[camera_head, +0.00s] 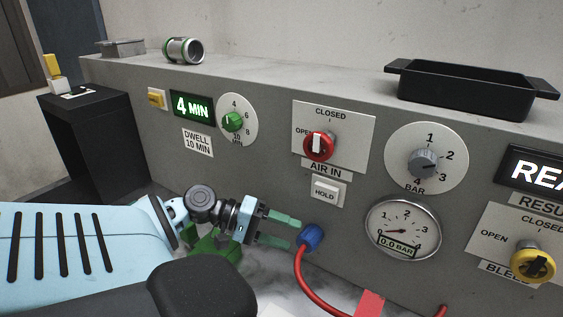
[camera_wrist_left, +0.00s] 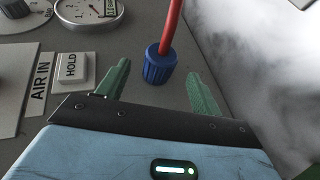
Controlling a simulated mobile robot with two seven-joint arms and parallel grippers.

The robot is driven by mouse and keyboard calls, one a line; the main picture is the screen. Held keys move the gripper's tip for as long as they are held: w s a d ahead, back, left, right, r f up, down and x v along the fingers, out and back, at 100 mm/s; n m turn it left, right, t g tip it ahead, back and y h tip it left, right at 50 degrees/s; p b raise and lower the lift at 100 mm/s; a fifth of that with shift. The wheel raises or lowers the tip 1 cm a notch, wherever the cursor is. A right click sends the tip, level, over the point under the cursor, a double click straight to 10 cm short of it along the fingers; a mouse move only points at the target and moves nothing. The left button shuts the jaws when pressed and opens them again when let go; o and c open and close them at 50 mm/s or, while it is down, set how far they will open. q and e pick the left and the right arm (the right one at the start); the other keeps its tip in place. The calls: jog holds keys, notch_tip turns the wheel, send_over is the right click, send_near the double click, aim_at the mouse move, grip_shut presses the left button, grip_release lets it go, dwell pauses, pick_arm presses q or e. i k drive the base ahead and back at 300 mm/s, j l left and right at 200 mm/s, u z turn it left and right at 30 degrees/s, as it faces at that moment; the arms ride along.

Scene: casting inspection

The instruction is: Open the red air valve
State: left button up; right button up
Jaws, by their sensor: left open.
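The red air valve (camera_head: 319,146) is a round red knob on the grey panel above the AIR IN label. Its white bar stands upright, toward the word CLOSED; OPEN is printed to its left. My left gripper (camera_head: 296,233) is open and empty, low in front of the panel, below and left of the valve and apart from it. In the left wrist view, the open fingers (camera_wrist_left: 159,68) stand either side of a blue hose fitting (camera_wrist_left: 157,68); I cannot tell if they touch it. My right gripper is not in view.
A HOLD button (camera_head: 324,192) sits under the valve. The pressure gauge (camera_head: 403,228) reads 0.0 BAR. A red hose (camera_head: 306,278) runs from the blue fitting. A BAR dial (camera_head: 424,162) and yellow bleed knob (camera_head: 533,260) are to the right. A black tray (camera_head: 468,92) stands on top.

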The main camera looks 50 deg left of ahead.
aim_at(321, 141)
jog(key=k, duration=1.5)
